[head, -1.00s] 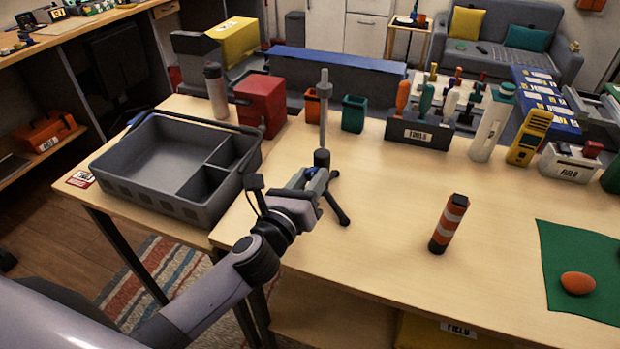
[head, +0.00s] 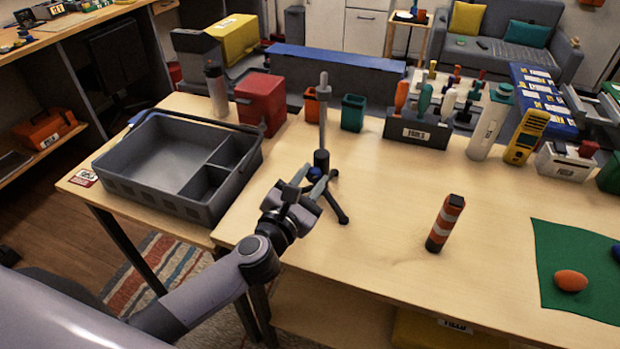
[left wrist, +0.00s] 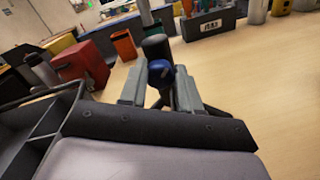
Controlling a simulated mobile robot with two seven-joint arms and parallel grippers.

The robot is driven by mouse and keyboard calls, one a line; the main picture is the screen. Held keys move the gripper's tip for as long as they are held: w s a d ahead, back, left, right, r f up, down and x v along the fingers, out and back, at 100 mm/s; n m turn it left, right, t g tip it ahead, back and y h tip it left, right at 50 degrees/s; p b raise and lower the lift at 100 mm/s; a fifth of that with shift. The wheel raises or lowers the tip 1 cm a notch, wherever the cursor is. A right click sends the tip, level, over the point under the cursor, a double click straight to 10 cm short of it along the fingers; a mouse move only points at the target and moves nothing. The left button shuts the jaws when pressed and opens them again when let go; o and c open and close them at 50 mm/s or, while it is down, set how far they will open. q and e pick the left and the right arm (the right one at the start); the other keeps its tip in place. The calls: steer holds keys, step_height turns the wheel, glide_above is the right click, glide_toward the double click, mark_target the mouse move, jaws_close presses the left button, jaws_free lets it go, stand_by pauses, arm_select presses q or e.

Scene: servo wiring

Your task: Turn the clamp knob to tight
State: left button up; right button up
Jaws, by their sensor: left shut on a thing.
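The clamp knob (head: 315,173) is a small blue knob low on a dark stand (head: 323,120) with a grey upright rod and splayed black legs. The stand is upright near the table's left side. My left gripper (head: 319,182) reaches it from the front and is shut on the knob. In the left wrist view the blue knob (left wrist: 160,72) sits between the two grey fingers (left wrist: 166,85), in front of the stand's dark collar (left wrist: 156,46). I see no mark showing how tight the knob is. My right gripper is not in view.
A grey divided tray (head: 150,190) stands left of the stand. A red box (head: 260,103) and green bin (head: 353,113) are behind. A green mat (head: 560,250) lies at far right.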

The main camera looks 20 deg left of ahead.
arm_select(q)
steer(key=m, duration=0.4)
steer(key=shift+m, duration=0.3)
steer(key=m, duration=0.4)
steer(key=shift+m, duration=0.3)
steer(key=o, duration=1.1)
steer(key=s, duration=0.6)
steer(key=shift+s+a, duration=0.25)
steer(key=shift+a, duration=0.15)
steer(key=shift+s, duration=0.3)
